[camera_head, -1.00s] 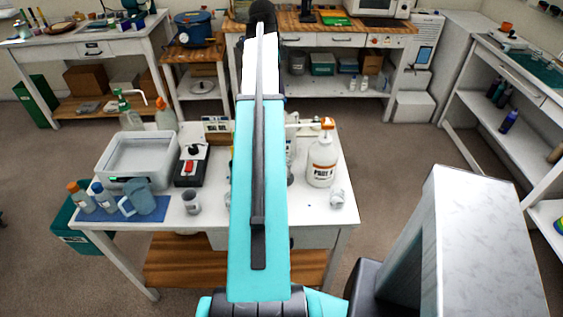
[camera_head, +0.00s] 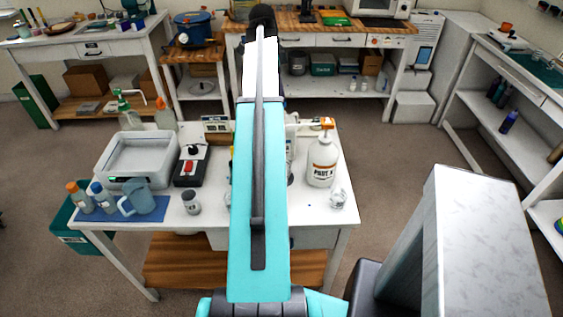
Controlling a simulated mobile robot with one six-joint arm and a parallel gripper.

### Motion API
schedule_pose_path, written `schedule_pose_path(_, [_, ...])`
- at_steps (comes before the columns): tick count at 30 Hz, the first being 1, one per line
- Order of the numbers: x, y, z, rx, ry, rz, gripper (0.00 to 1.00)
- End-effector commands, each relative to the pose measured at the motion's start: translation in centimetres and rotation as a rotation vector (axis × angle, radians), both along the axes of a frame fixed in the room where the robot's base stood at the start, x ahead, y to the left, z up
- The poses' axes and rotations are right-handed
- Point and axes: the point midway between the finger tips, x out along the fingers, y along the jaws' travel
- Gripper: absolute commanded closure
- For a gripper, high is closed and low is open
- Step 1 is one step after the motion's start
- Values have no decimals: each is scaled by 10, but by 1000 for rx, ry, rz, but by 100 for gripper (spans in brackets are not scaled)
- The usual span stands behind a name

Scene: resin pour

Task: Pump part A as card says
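A white pump bottle with an orange pump head and an orange band (camera_head: 322,163) stands upright at the right end of the white table; its dark label seems to read "PART A". A small clear cup (camera_head: 338,198) stands in front of it near the table's right edge. A small card on a stand (camera_head: 216,125) shows at the table's back edge, its writing too small to read. My teal arm covers the middle of the table, and my gripper is hidden behind it. What lies behind the arm, beside the bottle, shows only in part.
On the table's left are a white tray-like box (camera_head: 137,158), a black device with a red switch (camera_head: 191,165), a grey cup (camera_head: 191,201), and a blue mat (camera_head: 121,212) with bottles and a jug. Free tabletop lies at the front.

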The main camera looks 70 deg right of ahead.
Motion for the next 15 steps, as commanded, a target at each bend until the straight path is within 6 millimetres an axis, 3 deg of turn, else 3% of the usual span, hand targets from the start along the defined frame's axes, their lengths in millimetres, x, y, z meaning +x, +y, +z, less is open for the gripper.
schedule_pose_path(15, [0,1,-6,4,1,0,100])
